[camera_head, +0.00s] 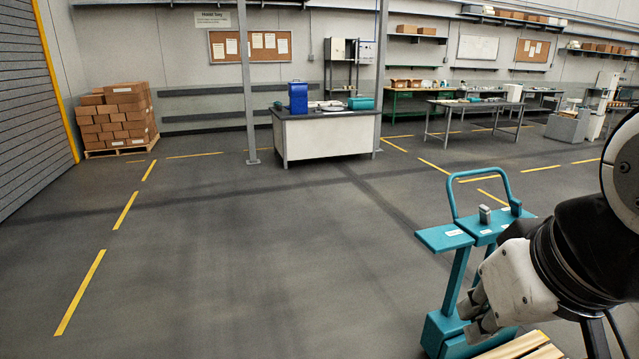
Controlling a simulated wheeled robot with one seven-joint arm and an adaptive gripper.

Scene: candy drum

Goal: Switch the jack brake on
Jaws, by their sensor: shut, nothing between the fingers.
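A teal pallet jack (455,262) stands at the lower right, with a looped handle and two flat teal plates on top. A small upright grey piece (485,213) sits on the right plate. I cannot tell whether this piece is the brake. Small white labels mark the plates. My gripper (470,318) is shut and empty, in front of the jack's column and below the plates in the picture. It hides part of the column and base. I cannot tell whether it touches the jack.
A wooden pallet (515,347) lies at the bottom right below my gripper. Open grey floor with yellow lines fills the left and middle. A white workbench (330,136) stands farther back, with stacked boxes (116,117) on a pallet at the left.

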